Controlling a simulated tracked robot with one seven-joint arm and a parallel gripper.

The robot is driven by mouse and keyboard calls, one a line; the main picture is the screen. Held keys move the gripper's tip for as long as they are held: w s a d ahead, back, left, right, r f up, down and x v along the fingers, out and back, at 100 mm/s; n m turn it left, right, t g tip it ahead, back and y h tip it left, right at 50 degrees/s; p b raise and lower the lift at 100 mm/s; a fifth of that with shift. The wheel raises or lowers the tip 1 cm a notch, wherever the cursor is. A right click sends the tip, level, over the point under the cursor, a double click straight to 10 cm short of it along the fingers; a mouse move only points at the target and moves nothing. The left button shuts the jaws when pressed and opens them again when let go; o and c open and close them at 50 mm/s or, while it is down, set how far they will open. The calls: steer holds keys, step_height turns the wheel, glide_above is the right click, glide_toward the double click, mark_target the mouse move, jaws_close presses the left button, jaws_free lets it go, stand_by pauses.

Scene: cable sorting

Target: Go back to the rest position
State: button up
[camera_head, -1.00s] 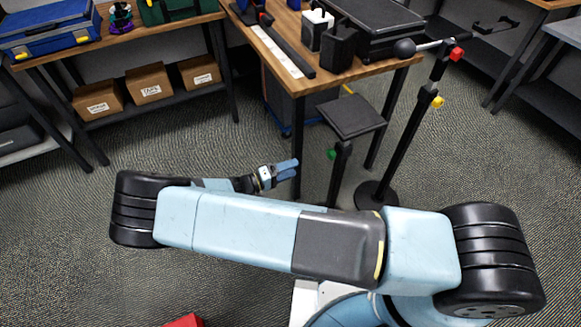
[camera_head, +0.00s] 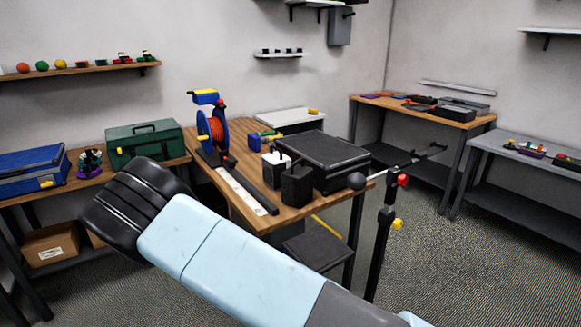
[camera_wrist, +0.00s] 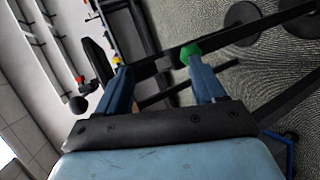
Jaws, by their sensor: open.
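My gripper (camera_wrist: 155,90) shows in the wrist view with its two blue fingers spread apart and nothing between them. Beyond the fingers are a black stand with a green knob (camera_wrist: 190,50) and the dark table frame, tilted in this view. In the head view my light blue arm crosses the lower middle, with its black joint at the left in front of the wooden tables. The gripper itself is hidden in the head view.
A green toolbox (camera_head: 143,143) sits at left. Floor at right is clear.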

steer(key=d+r+m+g+y, duration=0.1)
steer(key=d+r+y, duration=0.2)
steer(key=d+r, duration=0.5)
steer(key=s+d+r+g+y, duration=0.1)
steer(key=d+r+y, duration=0.25)
steer(key=r, duration=0.75)
steer(key=d+r+m+g+y, duration=0.1)
steer(key=d+r+y, duration=0.35)
steer(key=r, duration=0.55)
steer(key=s+d+r+t+y, duration=0.1)
steer(key=s+d+r+t, duration=0.2)
steer(key=s+d+r, duration=0.3)
steer(key=s+d+r+t+y, duration=0.1)
steer(key=s+d+r+t, duration=0.2)
steer(key=s, duration=0.9)
steer(key=shift+d+r, duration=1.8)
steer(key=shift+r, duration=1.1)
